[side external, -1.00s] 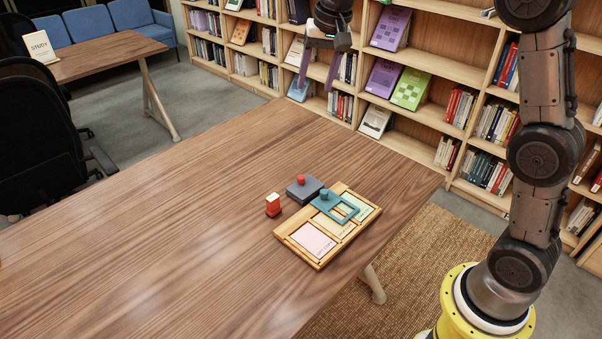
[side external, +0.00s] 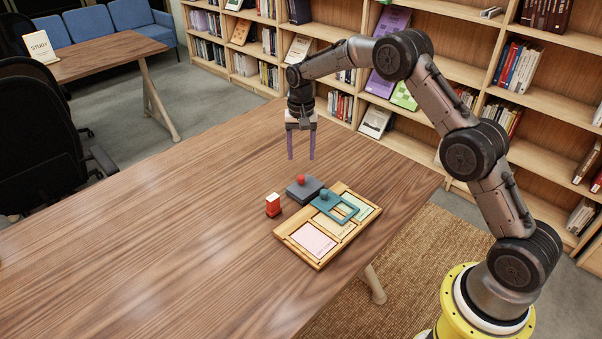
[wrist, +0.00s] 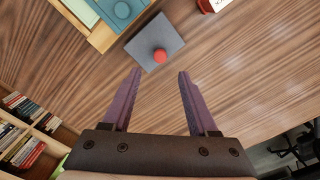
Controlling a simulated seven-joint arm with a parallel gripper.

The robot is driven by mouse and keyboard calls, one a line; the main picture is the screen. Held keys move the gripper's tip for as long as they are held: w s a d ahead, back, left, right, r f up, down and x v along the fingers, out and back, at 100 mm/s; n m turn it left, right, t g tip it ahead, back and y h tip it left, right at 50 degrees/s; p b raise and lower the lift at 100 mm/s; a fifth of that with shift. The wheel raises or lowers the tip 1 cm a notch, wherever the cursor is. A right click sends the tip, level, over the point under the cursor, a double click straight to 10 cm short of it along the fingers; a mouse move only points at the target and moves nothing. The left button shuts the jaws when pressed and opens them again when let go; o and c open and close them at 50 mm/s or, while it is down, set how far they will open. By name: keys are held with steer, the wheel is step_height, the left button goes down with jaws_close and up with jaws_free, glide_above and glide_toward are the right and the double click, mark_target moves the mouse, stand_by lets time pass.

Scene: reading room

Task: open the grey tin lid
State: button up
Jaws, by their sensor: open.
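The grey tin (side external: 303,192) sits on the wooden table, its grey lid topped by a red knob (side external: 301,180). In the wrist view the grey lid (wrist: 148,38) shows from above, with the red knob (wrist: 160,55) near its lower edge. The lid appears to lie flat on the tin. My gripper (side external: 301,157) points down above the table, just behind and above the tin, with its purple fingers apart and nothing between them. In the wrist view my gripper (wrist: 157,72) is open, its fingertips short of the lid.
A wooden tray (side external: 318,264) with several cards stands beside the tin. A teal frame with a knob (side external: 325,196) lies on the tray, close to the tin. A small red and white block (side external: 273,205) stands to the left. The table's left side is clear.

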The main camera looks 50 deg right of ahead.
mark_target(301, 177)
step_height(301, 177, down, 8)
steer(key=shift+f, duration=0.1)
stand_by(0.4)
jaws_close()
stand_by(1.2)
